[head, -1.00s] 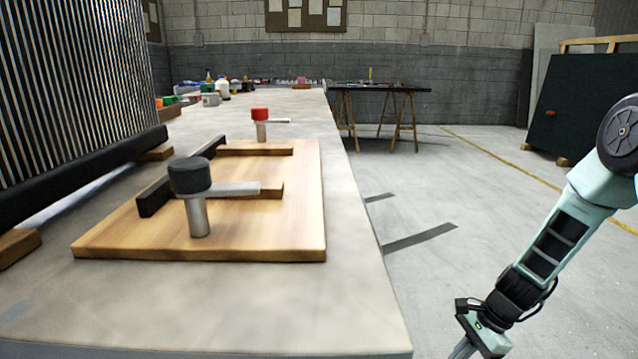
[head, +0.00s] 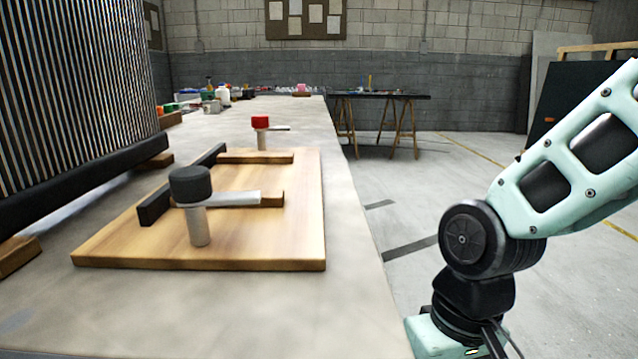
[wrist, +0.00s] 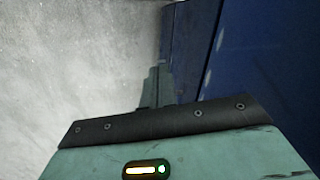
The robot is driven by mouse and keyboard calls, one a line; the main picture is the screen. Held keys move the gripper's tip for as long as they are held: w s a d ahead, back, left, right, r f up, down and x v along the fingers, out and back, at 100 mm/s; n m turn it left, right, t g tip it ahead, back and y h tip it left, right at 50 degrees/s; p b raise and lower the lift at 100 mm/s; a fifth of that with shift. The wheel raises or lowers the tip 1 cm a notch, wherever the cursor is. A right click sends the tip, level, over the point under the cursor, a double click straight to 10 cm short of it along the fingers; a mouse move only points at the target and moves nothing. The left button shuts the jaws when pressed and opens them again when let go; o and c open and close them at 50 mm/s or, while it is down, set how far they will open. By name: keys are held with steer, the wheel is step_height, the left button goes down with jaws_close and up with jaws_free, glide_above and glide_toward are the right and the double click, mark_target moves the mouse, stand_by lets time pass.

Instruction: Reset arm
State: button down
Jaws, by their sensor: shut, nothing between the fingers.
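My arm (head: 570,185) comes in from the right of the head view, its round dark joint (head: 463,238) beside the bench edge. The wrist end hangs downward past the bottom of the head view, so the fingertips are cut off there. In the wrist view, the teal hand with a dark strip and a lit indicator fills the bottom. Beyond it my gripper (wrist: 156,88) shows as a narrow grey-green shape, shut and empty, in front of the grey floor and a dark blue surface (wrist: 260,60).
A long grey workbench (head: 345,310) fills the left. A ribbed panel (head: 70,90) stands at left. A trestle table (head: 380,96) stands behind; floor between is open.

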steer(key=s+d+r+n+t+h+p, duration=0.1)
steer(key=s+r+n+p, duration=0.1)
steer(key=s+r+n, duration=0.3)
step_height(320, 180, up, 28)
steer(key=p, duration=2.8)
steer(key=shift+s+m+p, duration=0.3)
steer(key=shift+s+m, duration=0.1)
steer(key=shift+f, duration=0.1)
